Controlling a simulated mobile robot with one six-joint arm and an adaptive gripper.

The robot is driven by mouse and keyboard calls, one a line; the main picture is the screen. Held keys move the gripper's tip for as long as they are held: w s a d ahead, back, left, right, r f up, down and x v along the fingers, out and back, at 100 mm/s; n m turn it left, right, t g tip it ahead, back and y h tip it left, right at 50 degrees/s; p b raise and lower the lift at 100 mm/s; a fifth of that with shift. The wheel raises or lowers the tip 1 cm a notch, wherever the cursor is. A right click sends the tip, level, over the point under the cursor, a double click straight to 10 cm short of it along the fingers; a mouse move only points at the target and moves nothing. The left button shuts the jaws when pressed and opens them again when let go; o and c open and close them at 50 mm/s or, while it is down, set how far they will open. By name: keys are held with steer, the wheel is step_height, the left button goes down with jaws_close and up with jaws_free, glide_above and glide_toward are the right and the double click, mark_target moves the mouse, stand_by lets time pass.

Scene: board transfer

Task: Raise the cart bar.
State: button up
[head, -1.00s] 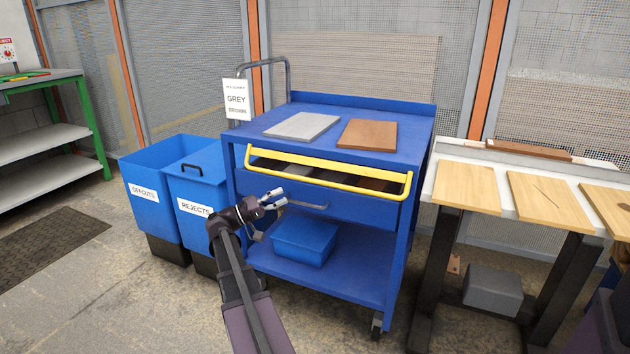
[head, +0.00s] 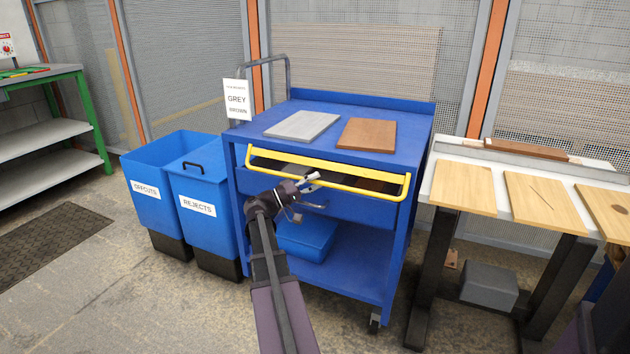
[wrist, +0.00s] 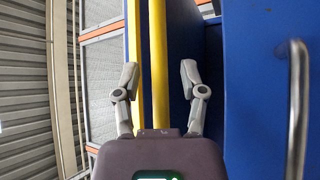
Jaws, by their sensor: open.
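The yellow cart bar (head: 350,187) runs across the front of the blue cart (head: 410,135), low over the opening beneath its top; a yellow strip edges the opening above it. My gripper (head: 308,182) is in front of the bar, left of its middle. In the wrist view the bar (wrist: 158,60) passes between my two open fingertips (wrist: 158,78), touching neither finger as far as I can see. The second yellow strip (wrist: 134,50) lies beside it, near the left finger. How far the bar is from my fingertips is hard to tell.
A grey board (head: 302,125) and a brown board (head: 367,135) lie on the cart top. A drawer handle (wrist: 298,110) is below the bar. Blue bins (head: 195,185) stand left; a white table (head: 520,215) with wooden boards stands right.

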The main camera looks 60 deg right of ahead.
jaws_close()
